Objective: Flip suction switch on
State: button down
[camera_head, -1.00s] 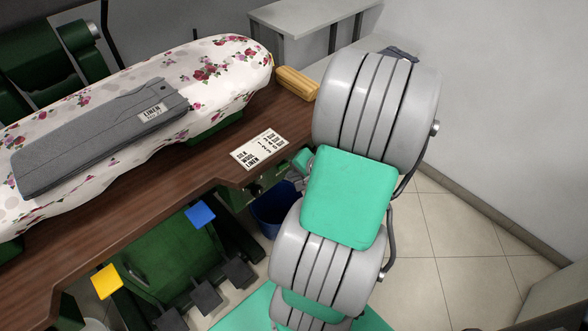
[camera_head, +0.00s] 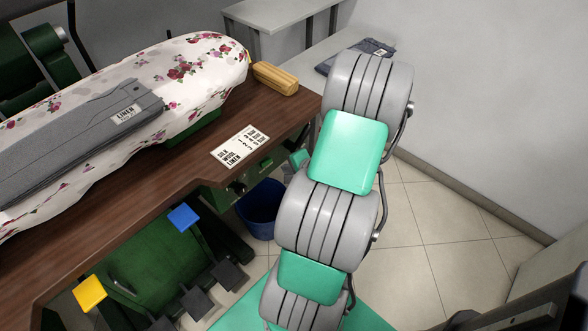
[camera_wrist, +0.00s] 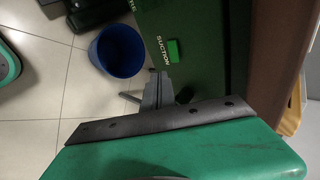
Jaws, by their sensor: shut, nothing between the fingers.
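The suction switch (camera_wrist: 173,50) is a small bright green rocker on a dark green panel (camera_wrist: 205,40), beside the white SUCTION lettering. A small bright green piece, likely the same switch, shows under the table edge in the head view (camera_head: 266,162). My gripper (camera_wrist: 161,78) is shut and empty, its grey fingers pointing toward the panel just below the switch in the wrist view. A gap shows between fingertips and switch in the picture; whether they touch the panel cannot be told. In the head view my arm hides most of the gripper.
A blue bin (camera_head: 262,210) stands on the tiled floor beside the panel. The wooden table (camera_head: 205,175) overhangs it, with a label card (camera_head: 240,146) on top. Pedals (camera_head: 197,302) stand at lower left. A dark knob (camera_head: 237,188) sits on the panel. Open floor lies right.

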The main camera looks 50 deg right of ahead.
aim_at(269, 161)
jog(key=w+f, duration=0.1)
jog(key=w, duration=0.4)
jog(key=shift+w+d+f, duration=0.35)
jog(key=shift+w+d, duration=0.05)
jog(key=shift+w+d+r, duration=0.1)
jog(key=shift+w+d, duration=0.1)
jog(key=shift+w, duration=0.2)
jog(key=shift+a, duration=0.1)
jog(key=shift+s+a, duration=0.15)
jog(key=shift+a, duration=0.55)
